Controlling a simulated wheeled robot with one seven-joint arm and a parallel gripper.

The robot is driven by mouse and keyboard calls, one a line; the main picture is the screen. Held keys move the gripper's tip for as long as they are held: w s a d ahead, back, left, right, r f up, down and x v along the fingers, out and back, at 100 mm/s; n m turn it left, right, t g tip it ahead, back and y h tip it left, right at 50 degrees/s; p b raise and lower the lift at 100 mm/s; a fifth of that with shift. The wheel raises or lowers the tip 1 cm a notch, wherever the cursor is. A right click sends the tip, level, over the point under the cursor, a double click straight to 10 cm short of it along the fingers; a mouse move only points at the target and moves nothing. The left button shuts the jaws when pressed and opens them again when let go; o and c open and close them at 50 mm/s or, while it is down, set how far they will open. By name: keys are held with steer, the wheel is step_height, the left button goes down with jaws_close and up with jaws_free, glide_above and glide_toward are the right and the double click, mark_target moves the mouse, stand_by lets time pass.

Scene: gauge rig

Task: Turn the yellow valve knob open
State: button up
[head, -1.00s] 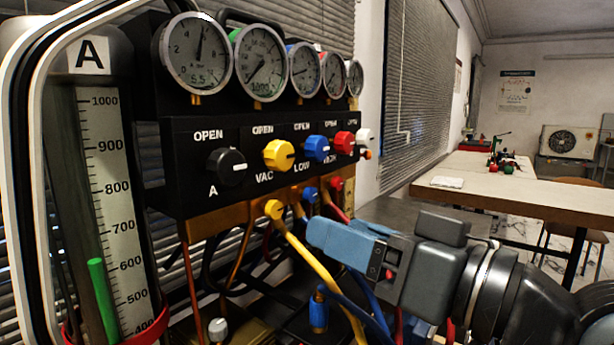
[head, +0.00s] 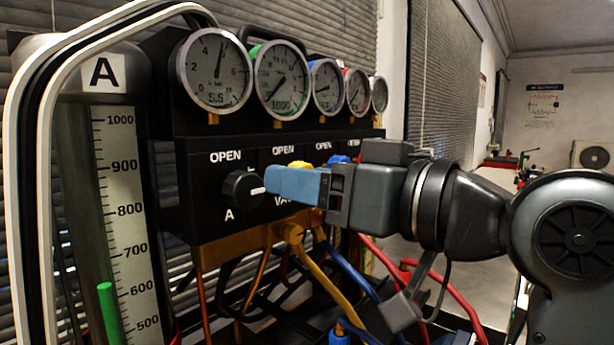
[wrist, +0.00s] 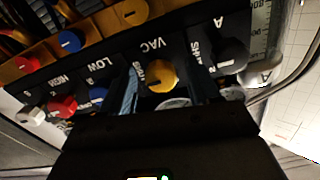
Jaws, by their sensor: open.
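The yellow knob (head: 300,164), labelled VAC, is on the black valve panel (head: 215,222). In the head view my gripper (head: 276,186) hides most of it. In the wrist view the yellow knob (wrist: 162,76) shows whole, between my two spread fingers, with a dark mark on its left part on the side of the word SHUT. My gripper is open, its blue fingers (wrist: 131,92) pointing at the panel, one on each side of the knob. I cannot tell whether they touch it.
A black knob (head: 240,189) labelled A sits close beside my fingertips. Blue (wrist: 98,94), red (wrist: 64,106) and white (wrist: 32,115) knobs lie on the other side. Gauges (head: 284,80) stand above, and yellow, blue and red hoses (head: 325,278) hang below. A marked cylinder (head: 122,215) stands left.

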steer(key=shift+w+a, duration=0.2)
steer(key=shift+a, duration=0.1)
steer(key=shift+c, duration=0.3)
steer(key=c, duration=1)
steer(key=shift+o, duration=0.2)
